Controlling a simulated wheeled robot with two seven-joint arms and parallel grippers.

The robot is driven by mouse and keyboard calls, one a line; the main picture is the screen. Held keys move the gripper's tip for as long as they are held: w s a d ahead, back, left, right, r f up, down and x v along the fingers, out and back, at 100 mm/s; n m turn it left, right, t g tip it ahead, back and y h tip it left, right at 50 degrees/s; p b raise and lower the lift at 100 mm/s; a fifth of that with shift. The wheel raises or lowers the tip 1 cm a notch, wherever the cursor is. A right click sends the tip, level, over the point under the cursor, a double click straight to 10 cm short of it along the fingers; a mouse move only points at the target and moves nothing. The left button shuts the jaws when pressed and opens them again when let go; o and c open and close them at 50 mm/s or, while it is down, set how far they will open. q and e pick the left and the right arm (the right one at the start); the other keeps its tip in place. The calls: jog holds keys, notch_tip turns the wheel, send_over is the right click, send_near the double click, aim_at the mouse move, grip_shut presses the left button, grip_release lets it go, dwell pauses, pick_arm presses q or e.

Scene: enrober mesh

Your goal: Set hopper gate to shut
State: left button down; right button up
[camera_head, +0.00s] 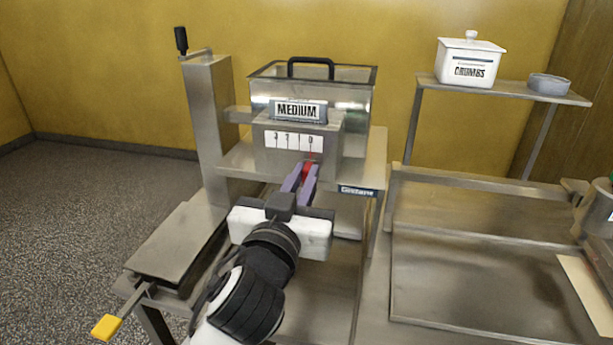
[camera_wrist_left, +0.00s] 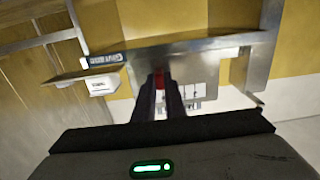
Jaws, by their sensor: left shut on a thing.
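The hopper (camera_head: 355,108) is a clear-sided metal bin with a black handle on top and a MEDIUM label (camera_head: 299,111) on its front. Below the label is a white scale plate (camera_head: 279,140) with numbers, the rightmost looking like 0. The red gate lever (camera_head: 309,169) comes down over the right end of the scale, near that 0. My left gripper (camera_head: 305,176) is shut on the red lever, its purple fingers hiding the lower part. In the left wrist view the red lever (camera_wrist_left: 159,79) shows between the dark fingers, beside the scale plate (camera_wrist_left: 190,97). My right gripper is out of view.
A metal column with a black-knobbed crank (camera_head: 181,41) stands left of the hopper. A yellow-ended handle (camera_head: 106,327) sticks out at lower left. A CRUMBS jar (camera_head: 469,60) and a grey dish (camera_head: 549,84) stand on a shelf at right, above a wide metal tray (camera_head: 480,280).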

pick_arm(q)
jog(key=c, duration=1.8)
grip_release()
jog(key=shift+d, duration=0.3)
jog(key=shift+s+a, duration=0.1)
jog(key=shift+s, duration=0.05)
jog(key=b+v, duration=0.1)
jog(key=v, duration=0.9)
